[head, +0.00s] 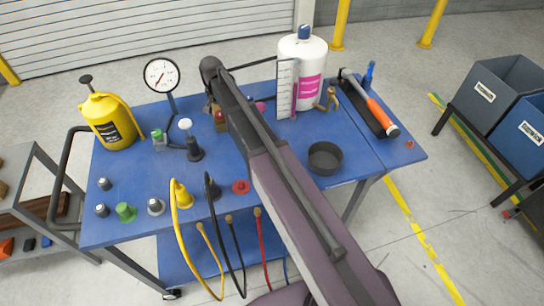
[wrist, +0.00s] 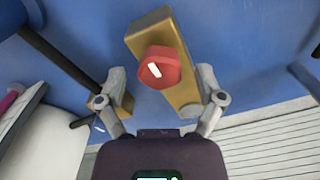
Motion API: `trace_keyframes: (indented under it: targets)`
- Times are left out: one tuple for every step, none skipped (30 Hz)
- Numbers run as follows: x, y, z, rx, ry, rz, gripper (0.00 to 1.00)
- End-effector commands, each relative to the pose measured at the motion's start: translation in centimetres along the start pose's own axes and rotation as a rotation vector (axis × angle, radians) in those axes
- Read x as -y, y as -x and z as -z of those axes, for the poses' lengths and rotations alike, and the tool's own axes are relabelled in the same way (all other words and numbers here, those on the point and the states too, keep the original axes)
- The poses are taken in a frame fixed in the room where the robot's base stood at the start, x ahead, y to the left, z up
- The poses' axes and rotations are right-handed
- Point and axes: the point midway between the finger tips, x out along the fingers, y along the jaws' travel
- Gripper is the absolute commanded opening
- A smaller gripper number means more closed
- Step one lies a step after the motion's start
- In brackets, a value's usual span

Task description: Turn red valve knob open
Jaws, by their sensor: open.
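The red valve knob (wrist: 158,70) is near the middle of the wrist view. It is faceted, with a slanted white mark on its face, and sits on a brass valve body (wrist: 150,33). My gripper (wrist: 161,76) is open, one finger on each side of the knob, with visible gaps. The right finger overlaps the brass body's edge in the picture; whether it touches cannot be told. A smaller brass piece (wrist: 122,103) shows by the left finger. In the head view a red and brass patch (head: 219,120) shows beside my arm, which mostly hides my gripper.
The blue table (head: 290,160) holds a yellow sprayer (head: 110,122), a dial gauge (head: 161,75), a white bottle (head: 303,52), a black dish (head: 325,158) and an orange-handled hammer (head: 382,115). Several small knobs and cables line the front. A second red knob (head: 240,187) lies near the front.

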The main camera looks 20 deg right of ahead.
Motion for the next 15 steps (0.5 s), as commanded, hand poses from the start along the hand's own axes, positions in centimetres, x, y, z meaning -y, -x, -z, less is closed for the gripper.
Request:
trace_keyframes:
  targets:
    - [-0.01,0.0,0.01,0.0,-0.031,0.0,0.87]
    - [-0.02,0.0,0.0,0.0,-0.051,0.0,0.87]
    - [-0.02,0.0,0.01,0.0,-0.078,0.0,0.87]
    - [-0.02,0.0,0.0,0.0,-0.098,0.0,0.87]
    - [-0.02,0.0,0.0,0.0,-0.118,0.0,0.87]
    - [-0.03,0.0,0.01,0.0,-0.145,0.0,0.87]
    - [-0.03,0.0,0.0,0.0,-0.164,0.0,0.87]
    - [-0.03,0.0,0.0,0.0,-0.184,0.0,0.87]
    - [-0.03,0.0,0.0,0.0,-0.211,0.0,0.87]
    - [-0.04,0.0,0.01,0.0,-0.231,0.0,0.87]
    - [-0.04,0.0,0.0,0.0,-0.25,0.0,0.87]
    - [-0.04,0.0,0.0,0.0,-0.277,0.0,0.87]
    - [-0.04,0.0,0.0,0.0,-0.297,0.0,0.87]
    - [-0.05,0.0,0.0,0.0,-0.316,0.0,0.87]
    - [-0.05,0.0,0.0,0.0,-0.343,0.0,0.87]
